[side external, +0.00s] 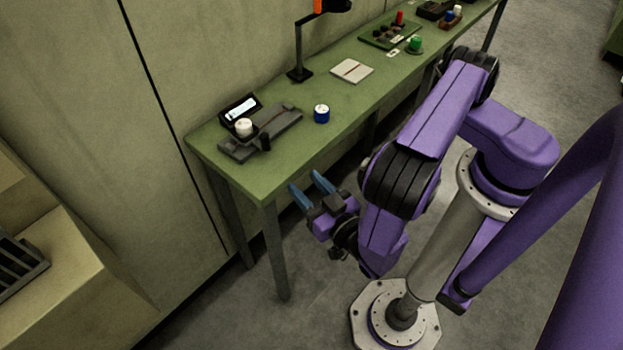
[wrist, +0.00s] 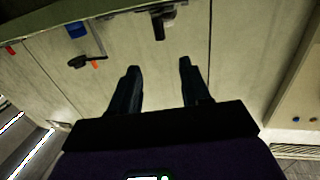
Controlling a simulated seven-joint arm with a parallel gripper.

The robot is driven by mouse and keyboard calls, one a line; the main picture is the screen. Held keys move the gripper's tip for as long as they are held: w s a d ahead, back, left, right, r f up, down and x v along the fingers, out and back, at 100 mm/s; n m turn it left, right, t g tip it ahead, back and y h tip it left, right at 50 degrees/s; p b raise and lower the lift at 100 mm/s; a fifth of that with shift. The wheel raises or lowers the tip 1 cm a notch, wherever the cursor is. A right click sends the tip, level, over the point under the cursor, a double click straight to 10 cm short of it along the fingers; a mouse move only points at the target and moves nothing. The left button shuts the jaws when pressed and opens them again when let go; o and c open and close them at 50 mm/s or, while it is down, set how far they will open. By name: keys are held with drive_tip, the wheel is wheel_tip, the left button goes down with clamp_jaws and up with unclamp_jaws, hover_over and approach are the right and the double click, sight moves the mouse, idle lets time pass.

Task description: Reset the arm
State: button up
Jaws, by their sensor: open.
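My gripper (side external: 304,187) is open and empty, with two blue-grey fingers apart. In the side external view it is beside the front edge of the green table (side external: 262,183), near its left end, and points toward it. In the wrist view the fingers of my gripper (wrist: 157,80) show dark and spread, with nothing between them. My purple arm is folded beside the table, on its aisle side.
On the table are a grey device with a white spool (side external: 243,127), a blue spool with a white top (side external: 321,114), a white pad (side external: 352,71), a black lamp stand (side external: 299,74) and a green spool (side external: 415,43). A beige wall stands behind.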

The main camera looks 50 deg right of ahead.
drive_tip(key=s+a+n+g+y, duration=0.1)
drive_tip(key=a+n+g+y, duration=0.1)
drive_tip(key=a+g+y, duration=0.7)
drive_tip(key=s+a+r+n+g, duration=0.2)
drive_tip(key=s+r+n+g, duration=0.3)
drive_tip(key=r, duration=0.3)
drive_tip(key=s+d+r+n+g+h, duration=0.1)
drive_tip(key=s+d+r+n, duration=0.1)
drive_tip(key=d, duration=0.6)
drive_tip(key=s+d+r+n+g+h, duration=0.1)
drive_tip(key=s+d+r+n+h, duration=0.1)
drive_tip(key=d+r, duration=0.3)
drive_tip(key=s+d+r+n+g+h, duration=0.1)
drive_tip(key=s+d+r+n, duration=0.2)
drive_tip(key=d, duration=0.8)
drive_tip(key=shift+d+r+n+h, duration=0.3)
drive_tip(key=shift+d+r+n, duration=0.05)
drive_tip(key=shift+r+n, duration=0.25)
